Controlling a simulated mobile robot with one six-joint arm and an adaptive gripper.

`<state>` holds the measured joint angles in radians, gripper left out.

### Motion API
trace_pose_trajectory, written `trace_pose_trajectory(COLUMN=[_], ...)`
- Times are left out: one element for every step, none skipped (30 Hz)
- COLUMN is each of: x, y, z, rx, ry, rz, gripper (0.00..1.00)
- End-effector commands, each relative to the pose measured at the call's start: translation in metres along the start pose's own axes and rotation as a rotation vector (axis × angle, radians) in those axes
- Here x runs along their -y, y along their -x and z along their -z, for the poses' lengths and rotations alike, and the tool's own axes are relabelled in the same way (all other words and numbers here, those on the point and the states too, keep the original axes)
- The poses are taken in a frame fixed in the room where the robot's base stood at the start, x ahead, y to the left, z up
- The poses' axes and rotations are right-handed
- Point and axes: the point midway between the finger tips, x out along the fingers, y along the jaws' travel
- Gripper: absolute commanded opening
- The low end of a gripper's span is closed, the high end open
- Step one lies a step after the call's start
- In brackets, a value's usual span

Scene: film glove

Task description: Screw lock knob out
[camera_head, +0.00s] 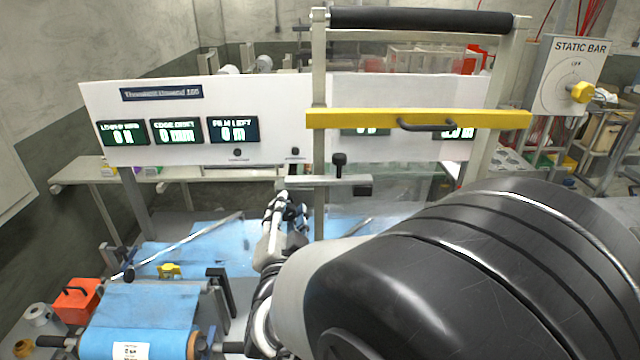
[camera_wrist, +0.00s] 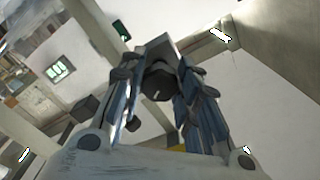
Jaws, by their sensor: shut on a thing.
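The lock knob (camera_wrist: 157,84) shows in the wrist view as a dark round knob seen from below, under a grey block on a beam. My gripper (camera_wrist: 158,74) has its blue-grey fingers on either side of the knob and is shut on it. In the head view my gripper (camera_head: 284,200) points upward just beneath the left end of a grey crossbar (camera_head: 315,181). The held knob cannot be made out there. Another black knob (camera_head: 339,160) stands upright on top of that crossbar.
A metal upright (camera_head: 319,70) and a yellow bar (camera_head: 420,119) with a black handle stand close to my arm. A white display panel (camera_head: 280,90) is behind. Blue film (camera_head: 140,305) on a roller lies at the lower left.

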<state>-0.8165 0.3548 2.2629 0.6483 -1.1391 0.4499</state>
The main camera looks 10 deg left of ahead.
Motion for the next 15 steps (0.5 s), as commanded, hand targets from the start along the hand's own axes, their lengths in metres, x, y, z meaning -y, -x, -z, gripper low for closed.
trace_pose_trajectory(x=[0.0,0.0001,0.0001,0.0001,0.0001,0.0001,0.0,0.0,-0.0001,-0.0001,-0.0002,-0.0003,-0.0004,-0.0004,-0.0006], y=[-0.0001,-0.0001,-0.0001,-0.0001,-0.0001,-0.0001,-0.0001,-0.0001,-0.0001,-0.0001,-0.0001,-0.0001,-0.0001,-0.0001,-0.0001], z=[0.0001,0.0001,0.0001,0.0001,0.0001,0.0001,0.0001,0.0001,0.0,0.0,-0.0001,-0.0002,-0.0003,-0.0004,-0.0005], rx=[0.0,0.0,0.0,0.0,0.0,0.0,0.0,0.0,-0.001,-0.001,-0.001,-0.001,-0.001,-0.001,0.0], ry=[0.0,0.0,0.0,0.0,0.001,0.003,0.006,0.01,0.017,0.024,0.032,0.046,0.058,0.072,0.093], rz=[0.0,0.0,0.0,0.0,0.0,0.0,0.0,0.0,0.0,0.0,0.0,0.001,0.001,0.001,0.001], gripper=[0.09,0.07,0.06,0.06,0.06,0.06,0.06,0.06,0.06,0.06,0.06,0.06,0.06,0.06,0.06])
